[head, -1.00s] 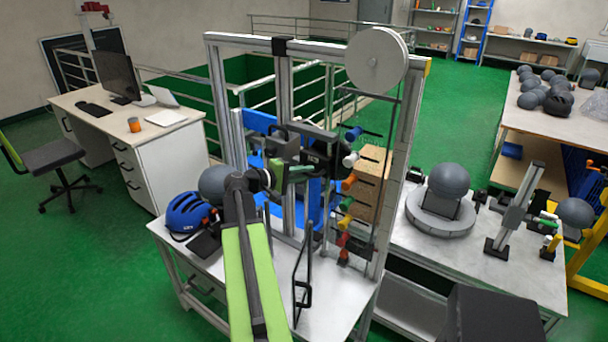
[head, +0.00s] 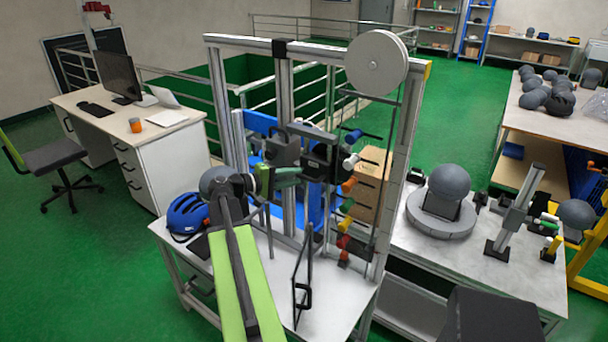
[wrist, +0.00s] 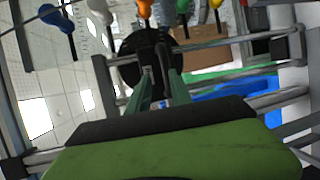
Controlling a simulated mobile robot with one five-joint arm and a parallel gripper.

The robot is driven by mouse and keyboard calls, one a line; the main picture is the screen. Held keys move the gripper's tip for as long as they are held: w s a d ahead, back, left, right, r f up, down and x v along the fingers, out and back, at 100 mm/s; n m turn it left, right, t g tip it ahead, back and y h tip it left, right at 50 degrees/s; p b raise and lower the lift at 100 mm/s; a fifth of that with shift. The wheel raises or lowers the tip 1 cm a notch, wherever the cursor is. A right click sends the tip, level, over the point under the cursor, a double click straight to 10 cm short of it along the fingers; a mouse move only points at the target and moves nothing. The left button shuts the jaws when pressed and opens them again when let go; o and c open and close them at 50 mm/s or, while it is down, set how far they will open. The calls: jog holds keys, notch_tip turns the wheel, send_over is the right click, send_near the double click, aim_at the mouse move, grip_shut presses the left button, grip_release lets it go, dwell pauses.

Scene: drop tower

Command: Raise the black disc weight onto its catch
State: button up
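The black disc weight (wrist: 143,42) shows in the wrist view as a dark round plate straight ahead of my fingers. In the head view a dark shape (head: 318,155) inside the tower frame is probably the disc, partly hidden by the rig. My gripper (wrist: 158,68) has two green fingers with a visible gap between them. Its tips overlap the disc in the picture; I cannot tell whether they touch it. In the head view my gripper (head: 298,172) points right, inside the frame. Catch levers with blue (head: 352,136), white (head: 350,161) and orange (head: 348,185) handles line the right post.
The aluminium tower frame (head: 218,120) with a pale pulley wheel (head: 376,61) stands on a white bench. A blue helmet (head: 187,214) lies at the bench's left. A black bar stand (head: 302,285) is near the front.

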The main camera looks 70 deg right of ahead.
jog(key=p+v, duration=0.1)
jog(key=v, duration=1.1)
jog(key=shift+a+p, duration=0.25)
jog(key=shift+p, duration=0.15)
jog(key=shift+w, duration=0.1)
jog(key=w+a+f+n+t, duration=0.2)
jog(key=w+a+f+t, duration=0.1)
jog(key=w+a, duration=0.65)
jog(key=w+a+f+n+t, duration=0.3)
jog(key=w+a+t, duration=0.1)
jog(key=w+a, duration=0.5)
jog(key=a+f+t+y, duration=0.1)
jog(key=a+f+y, duration=0.3)
jog(key=a, duration=0.8)
jog(key=w+a+f+n+t+y, duration=0.1)
jog(key=a+f+y, duration=0.3)
jog(key=a, duration=0.8)
jog(key=w+a+f+y, duration=0.1)
jog(key=a+f+y, duration=0.3)
jog(key=a, duration=0.8)
jog(key=shift+a+f+n+t, duration=0.3)
jog(key=shift+a+f+t, duration=0.1)
jog(key=shift+f, duration=0.25)
jog(key=shift+w, duration=0.1)
